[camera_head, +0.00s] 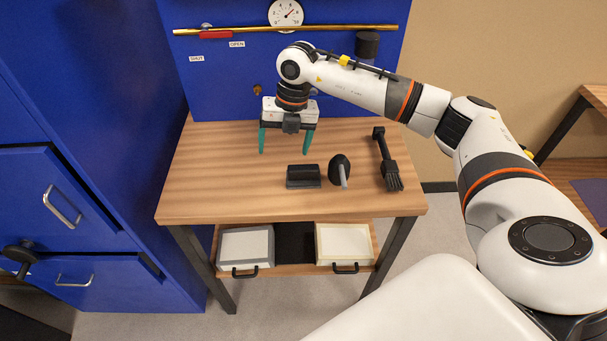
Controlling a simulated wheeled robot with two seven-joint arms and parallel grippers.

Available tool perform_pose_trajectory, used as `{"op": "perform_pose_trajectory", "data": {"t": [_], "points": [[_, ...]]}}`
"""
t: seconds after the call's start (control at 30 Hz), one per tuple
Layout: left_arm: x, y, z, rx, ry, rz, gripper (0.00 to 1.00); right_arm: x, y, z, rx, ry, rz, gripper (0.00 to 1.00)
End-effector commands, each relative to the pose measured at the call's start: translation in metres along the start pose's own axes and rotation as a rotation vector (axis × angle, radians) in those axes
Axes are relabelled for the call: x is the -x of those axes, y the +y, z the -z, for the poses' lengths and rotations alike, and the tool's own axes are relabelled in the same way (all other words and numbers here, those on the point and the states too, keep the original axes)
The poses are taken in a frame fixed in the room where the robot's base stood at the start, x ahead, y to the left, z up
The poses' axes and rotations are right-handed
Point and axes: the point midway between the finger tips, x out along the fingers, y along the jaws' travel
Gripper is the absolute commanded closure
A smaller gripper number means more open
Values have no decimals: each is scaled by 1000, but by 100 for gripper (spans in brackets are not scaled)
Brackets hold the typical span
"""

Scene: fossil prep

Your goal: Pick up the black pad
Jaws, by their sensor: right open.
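A black block-shaped pad (303,182) with a raised upper part lies on the wooden table (210,205), near the middle. My right gripper (284,151) is open and empty, with its two green fingers pointing down over the back part of the table. In the picture it is just above and slightly left of the pad, apart from it. I cannot tell the exact height of its fingertips. My left gripper is not in view.
A dark bulb blower (339,168) sits right beside the pad, and a black brush (388,165) lies farther right. A blue panel with a brass bar (230,31) and a gauge (286,13) rises behind. A shelf below holds a grey bin (246,246), a dark section and a cream bin (345,243).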

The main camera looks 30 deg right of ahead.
Motion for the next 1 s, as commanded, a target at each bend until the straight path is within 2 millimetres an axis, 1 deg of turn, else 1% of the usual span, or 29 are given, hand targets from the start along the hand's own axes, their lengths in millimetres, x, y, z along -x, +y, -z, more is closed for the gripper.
{"op": "perform_pose_trajectory", "data": {"t": [0.03, 0.1, 0.2, 0.27, 0.4, 0.5, 0.67, 0.77, 0.9, 1.0], "points": [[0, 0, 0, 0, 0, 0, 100, 11, 17, 9, -34, 23, -65, 16], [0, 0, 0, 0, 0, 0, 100, 20, 34, 16, -73, 41, -134, 16], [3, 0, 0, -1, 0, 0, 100, 20, 46, 20, -98, 49, -180, 16], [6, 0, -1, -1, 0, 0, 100, 13, 49, 21, -103, 50, -188, 16], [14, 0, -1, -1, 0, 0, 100, -12, 53, 21, -101, 47, -187, 16], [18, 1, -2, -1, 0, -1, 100, -28, 56, 21, -101, 47, -185, 16], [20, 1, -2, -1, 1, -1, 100, -40, 57, 22, -98, 50, -182, 16], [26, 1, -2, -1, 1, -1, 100, -48, 58, 20, -98, 47, -184, 16], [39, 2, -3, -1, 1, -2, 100, -69, 58, 17, -97, 46, -184, 16], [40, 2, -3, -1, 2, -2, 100, -84, 61, 18, -98, 47, -182, 16]]}}
